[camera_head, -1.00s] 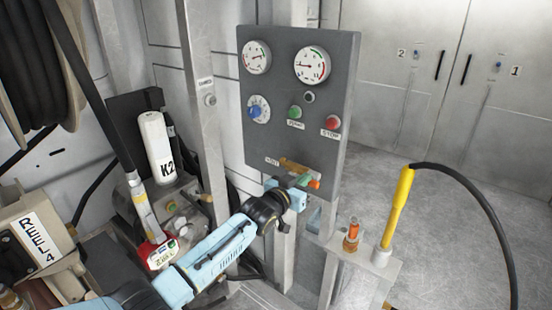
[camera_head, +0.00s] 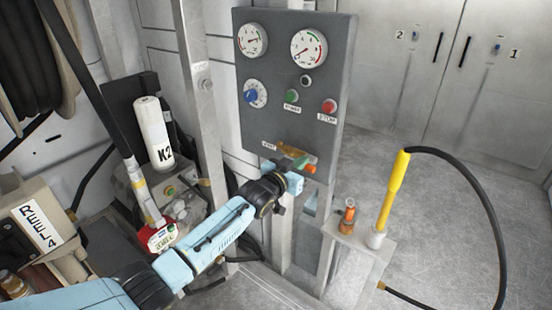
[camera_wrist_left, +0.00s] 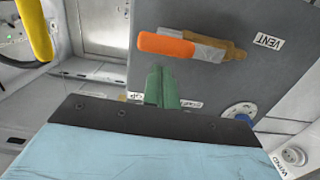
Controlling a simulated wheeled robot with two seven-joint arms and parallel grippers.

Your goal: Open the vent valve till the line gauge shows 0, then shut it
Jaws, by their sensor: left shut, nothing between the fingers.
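The vent valve, labelled VENT, is low on the grey panel (camera_head: 270,120). Its brass body (camera_head: 288,148) and orange-tipped handle (camera_head: 310,168) show in the head view. In the left wrist view the orange grip (camera_wrist_left: 165,44) lies roughly across the picture, with the brass part (camera_wrist_left: 232,50) to its right. My left gripper (camera_head: 292,163) has green fingers, shut and empty, with tips close to the handle; I cannot tell whether they touch. The fingers also show in the wrist view (camera_wrist_left: 161,78). Two gauges, left (camera_head: 252,40) and right (camera_head: 309,48), are on top; the right needle points lower left.
The panel also has a blue knob (camera_head: 254,94), a green button (camera_head: 292,97) and a red button (camera_head: 329,106). A yellow nozzle (camera_head: 396,190) with a black hose stands in a holder at right. A white K2 cylinder (camera_head: 153,132) stands at left.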

